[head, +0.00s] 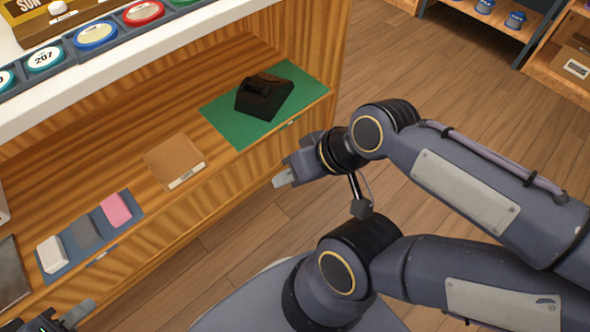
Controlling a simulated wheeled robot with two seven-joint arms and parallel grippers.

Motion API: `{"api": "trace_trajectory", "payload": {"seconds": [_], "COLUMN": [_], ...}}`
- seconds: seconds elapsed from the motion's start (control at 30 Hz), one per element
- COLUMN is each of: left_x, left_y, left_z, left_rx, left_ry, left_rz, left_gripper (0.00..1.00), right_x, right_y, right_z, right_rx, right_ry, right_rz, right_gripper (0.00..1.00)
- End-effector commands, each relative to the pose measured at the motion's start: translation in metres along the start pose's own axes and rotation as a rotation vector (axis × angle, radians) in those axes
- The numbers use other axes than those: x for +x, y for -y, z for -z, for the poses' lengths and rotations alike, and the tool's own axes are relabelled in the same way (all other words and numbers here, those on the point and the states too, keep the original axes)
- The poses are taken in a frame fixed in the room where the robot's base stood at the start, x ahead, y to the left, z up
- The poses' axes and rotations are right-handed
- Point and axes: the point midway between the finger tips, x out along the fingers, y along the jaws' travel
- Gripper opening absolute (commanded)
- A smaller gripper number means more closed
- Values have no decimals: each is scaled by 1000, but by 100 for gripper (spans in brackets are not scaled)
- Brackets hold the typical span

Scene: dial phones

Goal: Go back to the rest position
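My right gripper (283,179) is at mid-frame, in front of the wooden shelf's front edge and below the green mat (226,122). Its fingertips point left, with nothing visible in them, and I cannot make out a gap between them. My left gripper (78,314) shows only in part at the bottom left corner, close to the shelf's front edge. Its fingers are too cut off to tell their state. A black dial phone (262,97) sits on the green mat, apart from both grippers.
The wooden shelf (222,65) also holds a brown labelled pad (174,160) and a blue tray (69,273) with white, grey and pink blocks. A white counter (150,45) overhangs it. Open wooden floor (440,85) lies right of the shelf, with low shelving (540,62) at the top right.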

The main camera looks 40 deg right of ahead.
Motion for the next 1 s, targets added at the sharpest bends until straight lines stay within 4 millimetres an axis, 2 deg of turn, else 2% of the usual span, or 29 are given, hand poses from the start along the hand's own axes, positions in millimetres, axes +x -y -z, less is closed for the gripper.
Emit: {"api": "trace_trajectory", "payload": {"seconds": [0.2,0.37,0.47,1.0], "left_x": [-4,-28,-55,-238], "left_y": [-2,-13,-25,-109], "left_z": [2,14,28,120], "left_rx": [0,0,0,0], "left_ry": [0,0,0,0], "left_rz": [0,0,0,0], "left_gripper": [35,35,35,35], "right_x": [-4,-28,-55,-239], "right_y": [2,13,25,108], "right_z": [3,15,29,122], "right_rx": [3,4,5,6], "right_ry": [0,0,0,0], "right_rz": [0,0,0,0], "right_gripper": [38,38,38,38]}}
